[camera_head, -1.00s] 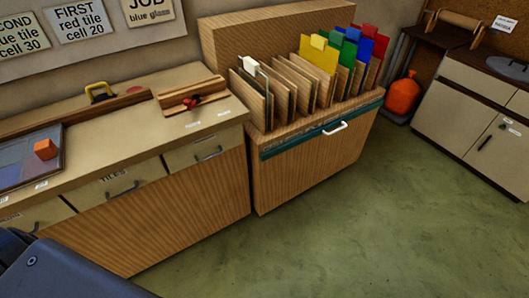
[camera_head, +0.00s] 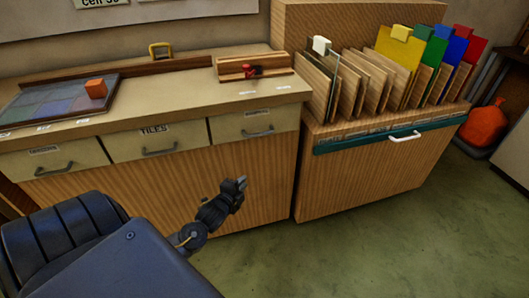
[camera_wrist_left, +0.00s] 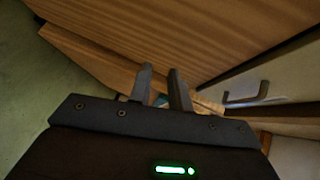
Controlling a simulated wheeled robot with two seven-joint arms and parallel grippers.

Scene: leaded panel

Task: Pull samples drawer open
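A row of three cream drawers runs along the wooden bench. The middle one is the tiles drawer (camera_head: 154,142), with a dark handle and a readable label. The right drawer (camera_head: 254,124) and the left drawer (camera_head: 51,159) have labels too small to read surely; which is the samples drawer I cannot tell for certain. All three look closed. My left gripper (camera_head: 241,184) is in front of the bench's wooden lower front, below the right drawer, touching no handle. In the left wrist view its two fingers (camera_wrist_left: 160,72) stand apart with nothing between; a drawer handle (camera_wrist_left: 248,96) lies to their right.
A wooden rack cabinet (camera_head: 380,167) with a white handle stands right. The green floor (camera_head: 400,240) is clear.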

